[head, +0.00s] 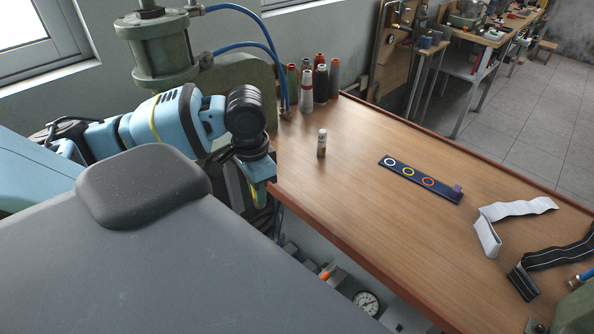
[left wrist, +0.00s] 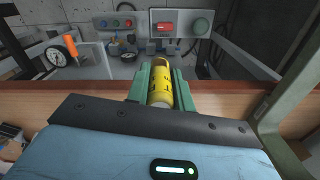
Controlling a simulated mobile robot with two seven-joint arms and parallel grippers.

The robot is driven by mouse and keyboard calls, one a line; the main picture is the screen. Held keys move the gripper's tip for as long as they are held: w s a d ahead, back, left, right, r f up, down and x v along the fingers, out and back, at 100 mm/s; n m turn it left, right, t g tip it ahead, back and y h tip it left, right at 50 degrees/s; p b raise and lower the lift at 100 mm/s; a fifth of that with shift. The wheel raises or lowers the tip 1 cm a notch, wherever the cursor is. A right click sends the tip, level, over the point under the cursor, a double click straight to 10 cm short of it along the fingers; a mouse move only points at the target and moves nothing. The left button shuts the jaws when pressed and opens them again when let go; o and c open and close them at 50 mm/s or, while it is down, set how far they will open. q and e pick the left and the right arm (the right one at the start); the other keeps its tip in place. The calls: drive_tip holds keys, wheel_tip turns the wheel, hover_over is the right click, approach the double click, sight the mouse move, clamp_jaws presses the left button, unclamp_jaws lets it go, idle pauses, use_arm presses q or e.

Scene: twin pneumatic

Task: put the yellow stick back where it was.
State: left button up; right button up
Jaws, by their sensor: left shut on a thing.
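My left gripper (head: 258,190) is at the left edge of the table in the head view, pointing down. In the left wrist view its green fingers (left wrist: 161,88) are shut on the yellow stick (left wrist: 162,86), a yellow cylinder with dark markings and a pale end. The head view shows little of the stick. A dark blue strip (head: 418,177) with white, yellow and orange rings lies on the table, right of the gripper. The rings look empty. My right gripper is not in view.
Several thread spools (head: 321,82) stand at the back beside a green press (head: 157,50). White (head: 512,210) and black (head: 560,254) straps lie at right. The table's middle is clear.

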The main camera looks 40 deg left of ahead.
use_arm(q)
drive_tip(key=w, duration=0.5)
drive_tip(key=w+a+f, duration=0.1)
drive_tip(key=w, duration=0.4)
drive_tip(key=w+a, duration=0.1)
drive_tip(key=w, duration=0.4)
drive_tip(key=shift+a+f+b, duration=0.2)
drive_tip(key=shift+b, duration=0.15)
drive_tip(key=shift+w, duration=0.3)
drive_tip(key=shift+w+f, duration=0.1)
drive_tip(key=shift+f, duration=1.7)
drive_tip(key=shift+f, duration=0.15)
drive_tip(key=o, duration=0.9)
wheel_tip(320, 180, up, 12)
drive_tip(key=shift+r, duration=0.15)
